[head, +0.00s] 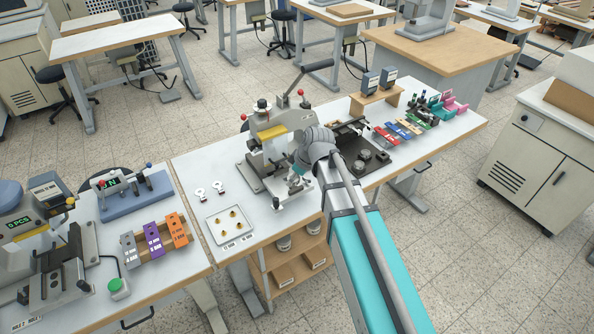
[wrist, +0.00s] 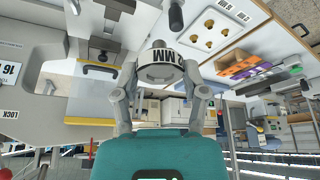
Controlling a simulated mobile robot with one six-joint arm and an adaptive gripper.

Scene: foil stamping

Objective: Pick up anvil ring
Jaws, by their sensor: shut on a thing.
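A pale grey ring-shaped piece (wrist: 160,55) with a dark lettered "2 MM" label shows in the wrist view; I take it to be the anvil ring. My gripper (wrist: 160,74) is shut on it, one finger on each side. In the head view my gripper (head: 297,181) is at the front right of the hand press (head: 268,140), above the white worktop (head: 300,208). The ring is too small and covered to make out there. I cannot tell whether it touches the press.
A tray (head: 213,234) with several brass pieces lies left of the press. A dark plate with black parts (head: 367,156) is to the right, beyond my arm.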

